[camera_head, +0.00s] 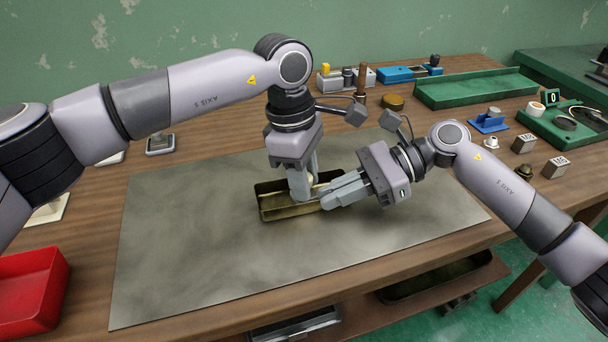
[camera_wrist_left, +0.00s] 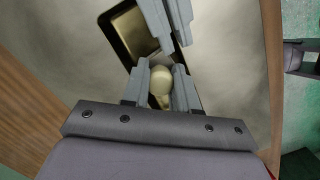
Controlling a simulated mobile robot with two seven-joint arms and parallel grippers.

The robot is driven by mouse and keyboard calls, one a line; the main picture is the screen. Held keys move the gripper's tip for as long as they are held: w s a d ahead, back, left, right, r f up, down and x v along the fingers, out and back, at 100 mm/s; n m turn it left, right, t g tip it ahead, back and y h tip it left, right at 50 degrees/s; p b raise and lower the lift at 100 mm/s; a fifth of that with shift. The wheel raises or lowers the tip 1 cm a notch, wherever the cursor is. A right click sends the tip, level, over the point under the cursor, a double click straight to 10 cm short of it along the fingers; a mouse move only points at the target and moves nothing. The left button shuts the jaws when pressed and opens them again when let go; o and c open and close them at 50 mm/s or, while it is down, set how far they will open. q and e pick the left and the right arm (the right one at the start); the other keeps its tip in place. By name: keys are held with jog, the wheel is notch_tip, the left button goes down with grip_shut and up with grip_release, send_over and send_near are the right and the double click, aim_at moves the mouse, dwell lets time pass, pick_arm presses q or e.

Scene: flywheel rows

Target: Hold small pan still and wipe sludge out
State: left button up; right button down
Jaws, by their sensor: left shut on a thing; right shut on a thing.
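The small pan (camera_head: 282,212) is a shallow, rectangular, brass-coloured pan on the grey mat. Its near-left corner and inside floor also show in the left wrist view (camera_wrist_left: 134,33). My left gripper (camera_head: 301,193) points down over the pan, shut on a pale cream, round-ended handle (camera_wrist_left: 160,80). The working end of that tool is hidden by the fingers. My right gripper (camera_head: 328,201) comes in from the right, shut on the pan's right end, with its fingers across the rim. I cannot make out sludge in the pan.
The grey mat (camera_head: 180,270) is clear around the pan. A red bin (camera_head: 35,290) stands at the left edge. A green tray (camera_head: 475,90), a blue holder (camera_head: 488,123) and small metal blocks lie at the back and right.

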pick_arm(q)
jog(key=shift+w, duration=0.1)
jog(key=shift+r, duration=3.5)
pick_arm(e)
jog(key=c, duration=1.2)
grip_release()
jog(key=shift+d, duration=0.1)
